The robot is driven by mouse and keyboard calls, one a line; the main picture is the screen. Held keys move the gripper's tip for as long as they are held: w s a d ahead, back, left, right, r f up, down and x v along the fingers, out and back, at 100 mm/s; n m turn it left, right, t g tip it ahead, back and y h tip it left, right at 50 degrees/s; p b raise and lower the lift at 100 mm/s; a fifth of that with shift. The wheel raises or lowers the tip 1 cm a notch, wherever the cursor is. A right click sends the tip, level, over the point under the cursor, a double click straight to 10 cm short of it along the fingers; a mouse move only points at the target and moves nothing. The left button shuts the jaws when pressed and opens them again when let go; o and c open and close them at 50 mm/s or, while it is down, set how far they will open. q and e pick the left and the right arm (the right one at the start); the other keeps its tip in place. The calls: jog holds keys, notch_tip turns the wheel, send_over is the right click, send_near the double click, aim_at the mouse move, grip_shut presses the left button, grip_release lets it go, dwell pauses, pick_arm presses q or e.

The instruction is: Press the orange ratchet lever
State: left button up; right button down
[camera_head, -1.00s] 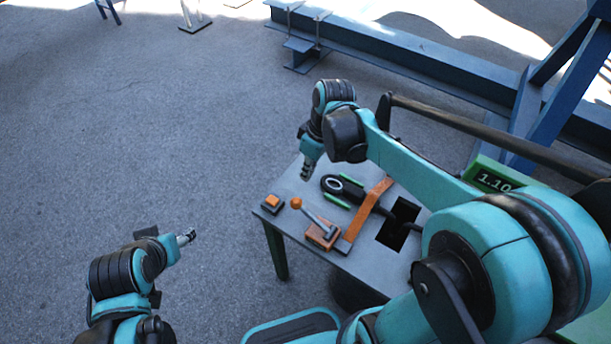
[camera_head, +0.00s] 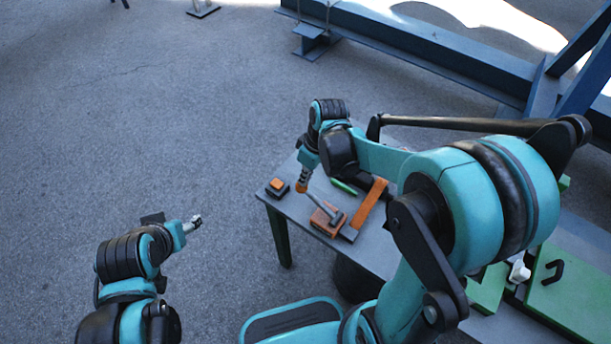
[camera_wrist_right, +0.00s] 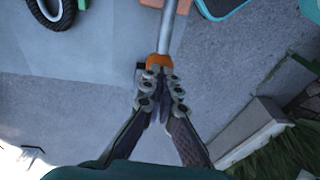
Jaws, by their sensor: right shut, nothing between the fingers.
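The ratchet lever (camera_head: 318,204) is a grey rod that rises at a tilt from an orange block (camera_head: 327,219) on the table. Its orange knob (camera_wrist_right: 159,61) is at the rod's end, just ahead of my fingertips in the wrist view. My right gripper (camera_wrist_right: 160,88) is shut with nothing between its fingers. In the head view it points down at the knob, and its tips overlap the knob. I cannot tell whether they touch. My left gripper (camera_head: 193,223) is away from the table at lower left, too small to tell open from shut.
The grey table (camera_head: 293,221) carries an orange-topped button box (camera_head: 277,187), an orange strap (camera_head: 370,202) and a green bar (camera_head: 343,187). My right arm hides much of the table's right side. Blue steel beams (camera_head: 430,50) lie behind. The floor to the left is clear.

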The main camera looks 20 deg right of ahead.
jog(key=shift+w+a+f, duration=0.15)
jog(key=shift+f, duration=0.15)
notch_tip(320, 180, down, 5)
jog(key=w+a+b, duration=0.2)
jog(key=b, duration=0.2)
jog(key=shift+f+g+h, duration=0.2)
jog(key=shift+g+h, duration=0.1)
jog(key=shift+g, duration=0.1)
jog(key=w+r+p, duration=0.3)
jog(key=r+p, duration=0.3)
jog(key=r, duration=0.8)
jog(key=shift+w+a, duration=0.3)
jog(key=shift+w, duration=0.1)
